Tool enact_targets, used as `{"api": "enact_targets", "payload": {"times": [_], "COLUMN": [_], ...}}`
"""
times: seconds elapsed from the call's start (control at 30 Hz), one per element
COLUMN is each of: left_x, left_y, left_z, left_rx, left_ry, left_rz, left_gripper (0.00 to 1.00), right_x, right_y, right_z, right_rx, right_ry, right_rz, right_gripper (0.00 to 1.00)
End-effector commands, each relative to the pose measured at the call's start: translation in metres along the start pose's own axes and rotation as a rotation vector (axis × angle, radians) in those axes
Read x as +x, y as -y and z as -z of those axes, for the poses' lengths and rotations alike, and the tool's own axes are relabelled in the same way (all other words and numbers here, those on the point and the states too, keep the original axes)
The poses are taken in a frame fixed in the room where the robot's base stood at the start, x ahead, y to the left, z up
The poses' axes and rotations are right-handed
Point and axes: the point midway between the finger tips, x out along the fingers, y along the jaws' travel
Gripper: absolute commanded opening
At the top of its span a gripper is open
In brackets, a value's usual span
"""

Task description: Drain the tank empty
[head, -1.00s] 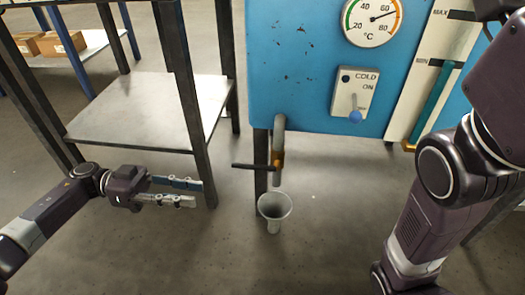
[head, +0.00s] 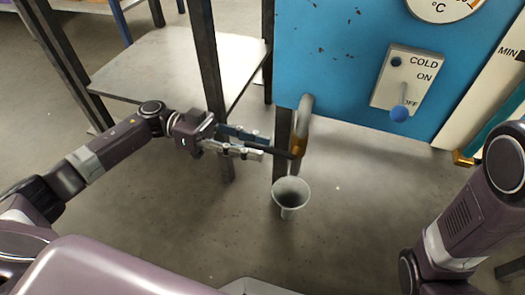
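The blue tank (head: 335,75) stands at the top right. Its drain pipe (head: 305,108) bends down from the underside to a brass-coloured valve (head: 298,147). The valve's dark lever (head: 280,152) sticks out to the left. A grey funnel (head: 291,192) sits at floor level below the valve. My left gripper (head: 264,147) is at the lever, with its two fingers apart and the lever's end between them. Whether a finger touches the lever is hard to tell. My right arm shows at the right edge, but its gripper is out of view.
A switch plate (head: 391,82) marked COLD, ON and OFF has a blue-knobbed lever pointing down. Part of the dial (head: 440,8) and the level gauge (head: 486,78) show at the right. A metal shelf table (head: 165,65) with dark legs stands close behind my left arm.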

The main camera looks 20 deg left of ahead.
Motion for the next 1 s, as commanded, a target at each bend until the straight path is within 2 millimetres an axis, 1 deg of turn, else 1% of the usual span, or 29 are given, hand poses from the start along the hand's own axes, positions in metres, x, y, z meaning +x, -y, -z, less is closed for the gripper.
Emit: {"api": "enact_targets", "payload": {"times": [0.03, 0.2, 0.47, 0.73, 1.0], "left_x": [0.006, 0.018, 0.019, 0.019, 0.019], "left_y": [0.0, 0.0, 0.0, 0.0, 0.0], "left_z": [-0.003, 0.0, 0.001, 0.001, 0.001], "left_rx": [0.003, 0.002, 0.001, 0.001, 0.001], "left_ry": [0.0, 0.0, 0.0, 0.0, 0.0], "left_rz": [-0.003, 0.0, 0.001, 0.001, 0.001], "left_gripper": [0.28, 0.28, 0.28, 0.0, 0.0], "right_x": [-0.006, -0.01, -0.009, -0.009, -0.009], "right_y": [0.001, 0.002, 0.002, 0.002, 0.002], "right_z": [0.002, 0.004, 0.004, 0.004, 0.004], "right_rx": [0.0, 0.0, 0.0, 0.0, 0.0], "right_ry": [0.0, 0.0, -0.001, -0.001, -0.001], "right_rz": [0.0, 0.0, 0.001, 0.001, 0.001], "right_gripper": [0.4, 0.4, 0.4, 0.4, 0.4]}}
